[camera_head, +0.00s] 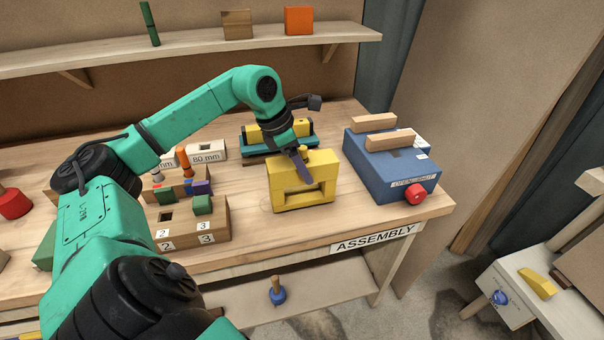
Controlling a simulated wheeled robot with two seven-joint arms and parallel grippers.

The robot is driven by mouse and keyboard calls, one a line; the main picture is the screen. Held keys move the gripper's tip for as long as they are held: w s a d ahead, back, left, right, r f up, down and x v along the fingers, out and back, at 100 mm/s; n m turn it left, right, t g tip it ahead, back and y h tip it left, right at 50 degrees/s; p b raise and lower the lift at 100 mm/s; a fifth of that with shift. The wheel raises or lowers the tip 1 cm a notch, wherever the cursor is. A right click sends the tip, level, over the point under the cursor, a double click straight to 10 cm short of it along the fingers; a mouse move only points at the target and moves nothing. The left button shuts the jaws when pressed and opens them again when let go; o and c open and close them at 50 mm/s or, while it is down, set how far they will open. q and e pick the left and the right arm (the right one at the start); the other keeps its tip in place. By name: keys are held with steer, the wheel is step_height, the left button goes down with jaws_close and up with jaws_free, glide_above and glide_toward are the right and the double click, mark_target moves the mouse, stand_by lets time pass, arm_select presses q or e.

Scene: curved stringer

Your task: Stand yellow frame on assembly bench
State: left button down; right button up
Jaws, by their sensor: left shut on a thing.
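The yellow frame (320,195) is a blocky piece with a rectangular opening in its front face. It stands upright on the wooden assembly bench (285,235), near the front edge above the "ASSEMBLY" label. The fingers hide some of the frame's top. The frame's underside appears to touch the bench, but its contact line is only partly clear. My right gripper is not in view.
A blue box (385,170) with a red knob and wooden bars stands close right. A teal fixture with a yellow piece (262,137) is behind. Numbered wooden blocks (185,228) are left. A shelf (190,52) runs above the back. Bare bench lies in front.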

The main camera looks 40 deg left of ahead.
arm_select(q)
steer(key=shift+f, duration=0.5)
steer(key=shift+w, duration=0.1)
jaws_free()
steer(key=shift+r, duration=0.15)
steer(key=v, duration=1.2)
steer(key=shift+p, duration=0.4)
